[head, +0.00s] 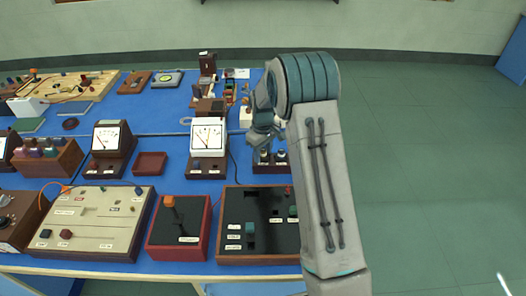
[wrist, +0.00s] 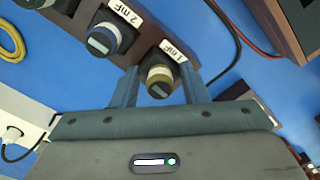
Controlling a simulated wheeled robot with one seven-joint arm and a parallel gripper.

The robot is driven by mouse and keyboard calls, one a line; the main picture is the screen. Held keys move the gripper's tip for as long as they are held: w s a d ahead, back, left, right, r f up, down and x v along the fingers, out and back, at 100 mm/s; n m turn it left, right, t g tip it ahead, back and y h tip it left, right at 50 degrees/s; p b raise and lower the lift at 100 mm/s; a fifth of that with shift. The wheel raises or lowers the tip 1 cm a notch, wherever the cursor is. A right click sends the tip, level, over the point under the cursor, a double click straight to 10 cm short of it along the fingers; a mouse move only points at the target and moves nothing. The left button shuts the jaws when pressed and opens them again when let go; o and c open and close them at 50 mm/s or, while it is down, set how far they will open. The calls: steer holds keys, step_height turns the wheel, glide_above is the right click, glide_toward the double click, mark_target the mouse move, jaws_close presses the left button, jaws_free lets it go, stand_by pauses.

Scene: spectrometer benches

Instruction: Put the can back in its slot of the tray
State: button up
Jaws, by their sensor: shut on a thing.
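The can (wrist: 159,80), yellowish with a pale band and a grey end, is between the two fingers of my gripper (wrist: 160,90) in the wrist view. My gripper is shut on it. The can is at the "1 mF" label of the dark brown tray (wrist: 150,50); I cannot tell whether it is fully down in its slot. A blue can (wrist: 102,40) stands at the "2 mF" label beside it. In the head view my gripper (head: 266,146) is over the tray (head: 272,168), and my arm covers part of the tray's right side.
A white-faced meter (head: 208,138) stands just left of the tray. A black panel box (head: 265,240) and a red box (head: 180,240) are in front. Cables (wrist: 232,45) run close by the tray in the wrist view. Floor (head: 430,150) is clear to the right.

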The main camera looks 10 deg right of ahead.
steer(key=o, duration=1.1)
steer(key=shift+o, duration=0.2)
step_height(320, 180, up, 14)
steer(key=b, duration=0.1)
steer(key=shift+f, duration=0.1)
steer(key=s+r+m+t, duration=0.15)
steer(key=s+r, duration=0.25)
steer(key=s, duration=0.5)
steer(key=s+r+m, duration=0.2)
steer(key=s+r, duration=0.1)
steer(key=s, duration=0.5)
steer(key=s+f+m+t, duration=0.1)
steer(key=s+f+m, duration=0.2)
steer(key=s, duration=1.3)
